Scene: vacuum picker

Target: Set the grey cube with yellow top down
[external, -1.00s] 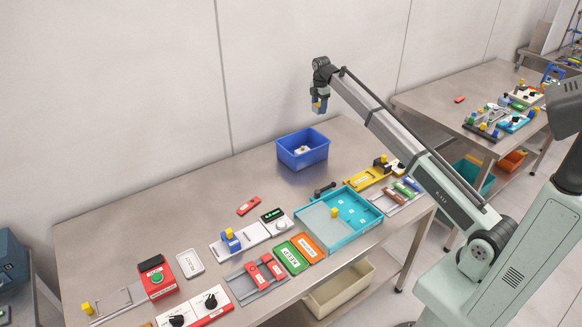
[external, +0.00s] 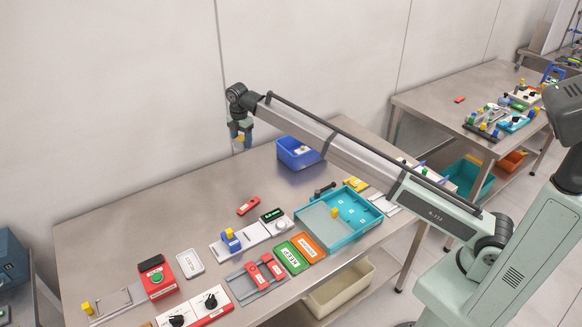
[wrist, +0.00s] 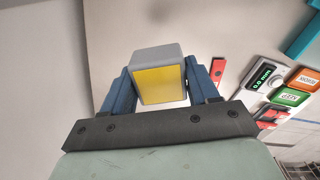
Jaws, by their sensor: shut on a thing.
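The grey cube with yellow top (wrist: 160,82) is held between the two blue fingers of my gripper (wrist: 160,88) in the wrist view. Its yellow face points toward the wrist camera. In the external view my gripper (external: 240,138) is high above the back of the steel table, left of the blue bin. The cube shows there only as a small yellow and grey patch (external: 239,139) at the fingertips. It is clear of the table.
The blue bin (external: 287,156) stands at the back of the table (external: 150,220). A red block (external: 248,205), a display unit (external: 272,215), a teal tray (external: 373,217) and a white tray (external: 190,263) lie nearer the front. The table's back left is bare.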

